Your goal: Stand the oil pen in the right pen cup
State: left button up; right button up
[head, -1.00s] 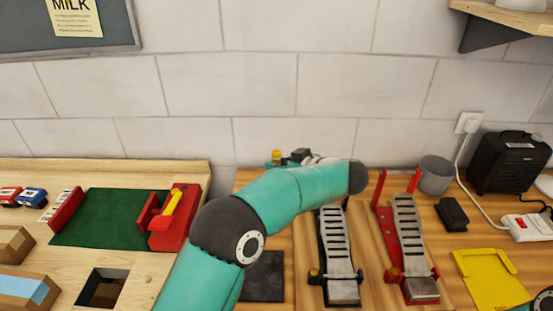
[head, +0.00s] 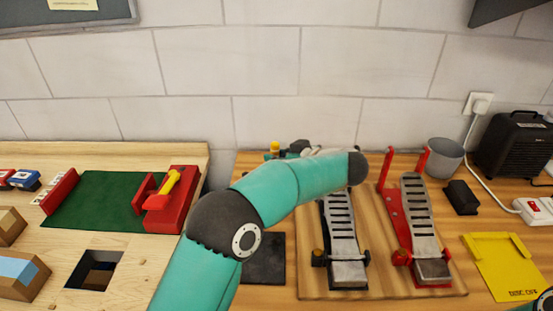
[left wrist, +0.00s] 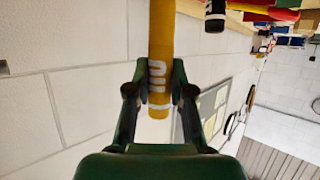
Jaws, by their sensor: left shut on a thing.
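The oil pen (left wrist: 161,35) is a yellow stick with white lettering in the left wrist view. My left gripper (left wrist: 159,88) is shut on it, with one dark finger on each side. In the head view my left arm spans the middle, and its hand is mostly hidden behind the arm; I cannot make out the pen there for sure. A grey round cup (head: 445,158) stands at the back right of the bench, behind the right pedal, and seems to be the right pen cup. The gripper is well to its left.
Two metal pedals (head: 342,240) (head: 421,235) stand on a wooden board. A small black block (head: 461,197), a yellow tray (head: 505,265) and a black heater (head: 515,145) with a cable are near the cup. A wall stands behind the bench.

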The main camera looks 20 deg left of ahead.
pick_arm(q)
jog(key=shift+f, duration=0.65)
jog(key=shift+f+b, duration=0.8)
jog(key=shift+f, duration=1.65)
pick_arm(e)
jog(key=shift+f, duration=1.1)
pick_arm(q)
jog(key=o, duration=0.9)
jog(key=shift+c, duration=0.2)
